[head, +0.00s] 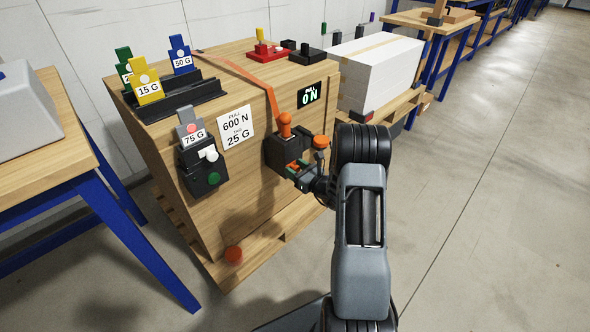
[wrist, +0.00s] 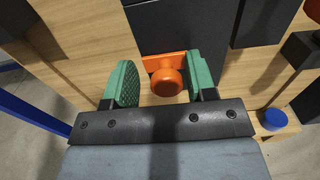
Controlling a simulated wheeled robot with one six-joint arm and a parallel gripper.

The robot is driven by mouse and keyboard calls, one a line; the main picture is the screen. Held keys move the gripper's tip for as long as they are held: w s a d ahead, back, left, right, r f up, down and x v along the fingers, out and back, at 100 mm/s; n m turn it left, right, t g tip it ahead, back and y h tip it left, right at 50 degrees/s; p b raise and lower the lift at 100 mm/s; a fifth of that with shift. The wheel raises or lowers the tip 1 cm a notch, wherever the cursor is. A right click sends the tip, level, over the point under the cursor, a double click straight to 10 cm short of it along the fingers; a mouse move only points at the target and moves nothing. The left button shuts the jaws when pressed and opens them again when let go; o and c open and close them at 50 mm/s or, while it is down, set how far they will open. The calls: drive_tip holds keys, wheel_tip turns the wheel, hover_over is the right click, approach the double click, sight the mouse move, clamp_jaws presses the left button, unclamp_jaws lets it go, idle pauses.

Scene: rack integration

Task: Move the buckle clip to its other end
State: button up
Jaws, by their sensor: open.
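My gripper (wrist: 165,82) is open, with its green-padded fingers on either side of an orange round knob on an orange plate (wrist: 180,58), likely the buckle clip. A gap shows between the knob and the left pad; the right pad is closer, and I cannot tell if it touches. In the head view, my gripper (head: 293,170) is at the crate's right-hand face, just below a black buckle housing (head: 283,148) with an orange handle (head: 285,120) on top. An orange strap (head: 250,75) runs over the crate to it. Another orange knob (head: 321,142) shows right of the housing.
The wooden crate (head: 215,205) stands on a pallet. Its face carries a 600 N / 25 G label (head: 237,128), a 0 N display (head: 309,95) and a 75 G tag holder (head: 203,172). A blue knob (wrist: 273,118) sits low right in the wrist view. Open floor lies right.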

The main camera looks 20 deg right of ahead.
drive_tip(key=p+v, duration=0.2)
drive_tip(key=v, duration=1.2)
drive_tip(key=shift+p, duration=0.4)
drive_tip(key=shift+w, duration=0.1)
drive_tip(key=s+a+r+n+g+y+p, duration=0.3)
drive_tip(key=a+r+n+g+p, duration=0.55)
drive_tip(key=r, duration=0.45)
drive_tip(key=s+a+r+n+g+y+p, duration=0.2)
drive_tip(key=s+a+r+n+g+p, duration=0.35)
drive_tip(key=a+r+n, duration=0.55)
drive_tip(key=s+r+n+h+p, duration=0.3)
drive_tip(key=r+n+h+p, duration=0.2)
drive_tip(key=r, duration=0.6)
drive_tip(key=s+d+r+n+h+p, duration=0.1)
drive_tip(key=s+r+n+h+p, duration=0.2)
drive_tip(key=r+n+h+p, duration=0.3)
wheel_tip(320, 180, up, 5)
drive_tip(key=n+p, duration=0.1)
drive_tip(key=p, duration=0.2)
drive_tip(key=shift+d+n+t+p, duration=0.2)
drive_tip(key=shift+n+t+p, duration=0.1)
drive_tip(key=shift+n+p, duration=0.05)
